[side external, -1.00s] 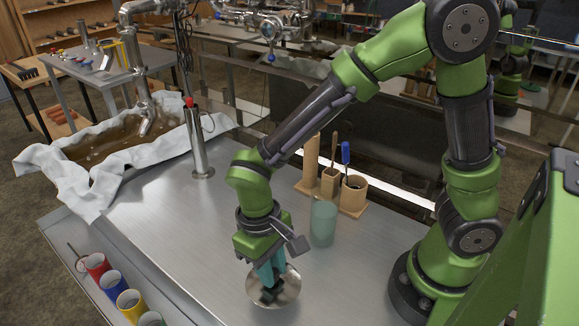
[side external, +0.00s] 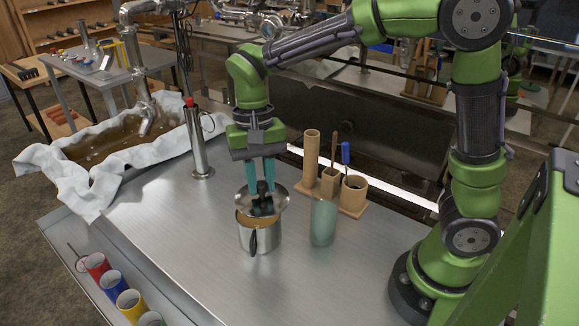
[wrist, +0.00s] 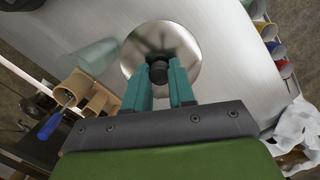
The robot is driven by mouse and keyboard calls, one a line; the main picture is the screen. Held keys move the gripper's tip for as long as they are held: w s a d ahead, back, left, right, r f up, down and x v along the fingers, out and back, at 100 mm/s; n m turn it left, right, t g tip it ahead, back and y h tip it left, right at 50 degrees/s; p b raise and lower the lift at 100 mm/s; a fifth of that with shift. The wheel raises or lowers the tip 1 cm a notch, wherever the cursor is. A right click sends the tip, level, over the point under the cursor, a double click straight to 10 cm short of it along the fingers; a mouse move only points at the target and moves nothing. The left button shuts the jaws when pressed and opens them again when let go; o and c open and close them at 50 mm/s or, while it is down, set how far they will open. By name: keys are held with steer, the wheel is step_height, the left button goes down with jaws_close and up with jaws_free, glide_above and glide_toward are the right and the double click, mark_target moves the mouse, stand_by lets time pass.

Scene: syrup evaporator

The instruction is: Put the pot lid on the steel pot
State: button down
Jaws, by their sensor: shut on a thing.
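The steel pot (side external: 259,237) stands upright on the steel table in the side view, its dark handle facing the camera and a brown-amber band showing inside its front rim. My gripper (side external: 260,188) points down above it, its teal fingers shut on the dark knob of the pot lid (side external: 274,203). The shiny round lid is held over the pot and hides the back of its opening. A gap shows at the front rim; I cannot tell whether the lid touches the back. In the wrist view the lid (wrist: 178,45) hides the pot, with the knob between my fingertips (wrist: 159,74).
A greenish glass jar (side external: 323,221) stands close right of the pot. Behind it is a wooden holder (side external: 328,183) with tools. A steel cylinder (side external: 199,145) stands back left. Coloured cups (side external: 113,284) line the left front tray. The table's front is clear.

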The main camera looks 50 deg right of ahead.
steer(key=w+d+r+m, duration=0.2)
steer(key=w+r, duration=0.1)
steer(key=shift+w+d, duration=0.1)
steer(key=shift+w, duration=0.15)
step_height(320, 180, down, 10)
steer(key=shift+r, duration=0.2)
steer(key=shift+f, duration=0.15)
steer(key=shift+f, duration=0.1)
steer(key=c, duration=0.9)
jaws_free()
steer(key=shift+w+f, duration=0.1)
steer(key=shift+c, duration=0.2)
